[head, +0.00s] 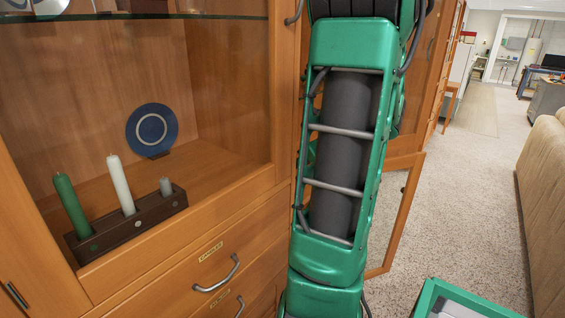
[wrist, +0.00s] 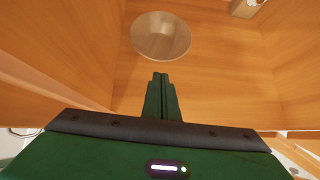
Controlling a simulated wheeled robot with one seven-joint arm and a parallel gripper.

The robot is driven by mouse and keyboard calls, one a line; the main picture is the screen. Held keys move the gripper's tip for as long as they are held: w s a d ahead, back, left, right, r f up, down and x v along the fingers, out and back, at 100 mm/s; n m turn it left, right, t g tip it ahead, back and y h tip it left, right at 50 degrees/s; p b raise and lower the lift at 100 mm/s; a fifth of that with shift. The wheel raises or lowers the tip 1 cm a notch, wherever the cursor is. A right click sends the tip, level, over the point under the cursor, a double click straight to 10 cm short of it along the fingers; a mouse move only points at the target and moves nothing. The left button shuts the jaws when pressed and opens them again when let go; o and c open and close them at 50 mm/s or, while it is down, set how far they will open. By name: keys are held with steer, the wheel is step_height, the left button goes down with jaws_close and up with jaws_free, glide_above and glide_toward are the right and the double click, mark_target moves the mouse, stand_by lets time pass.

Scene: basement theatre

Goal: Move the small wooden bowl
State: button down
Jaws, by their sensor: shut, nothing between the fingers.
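A small round wooden bowl (wrist: 161,37) sits on a wooden surface inside a wooden compartment, near the top middle of the wrist view. My gripper (wrist: 160,77) shows in the wrist view with its two green fingers together and nothing between them. The fingertips point toward the bowl and appear just short of its near rim. I cannot tell the exact gap. In the head view my green arm blocks the middle, and neither the bowl nor my gripper shows.
Wooden walls close in on both sides in the wrist view, and a small pale object (wrist: 243,8) is at top right. In the head view, a candle holder (head: 130,222) and a blue plate (head: 152,131) stand in a cabinet. A sofa (head: 545,200) is at right; carpet lies between.

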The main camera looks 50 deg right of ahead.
steer(key=s+d+f+v, duration=0.1)
steer(key=v, duration=0.7)
steer(key=x, duration=0.9)
steer(key=shift+a, duration=0.1)
steer(key=w, duration=0.3)
steer(key=shift+d+f, duration=0.2)
steer(key=shift+w, duration=0.6)
steer(key=shift+d, duration=0.1)
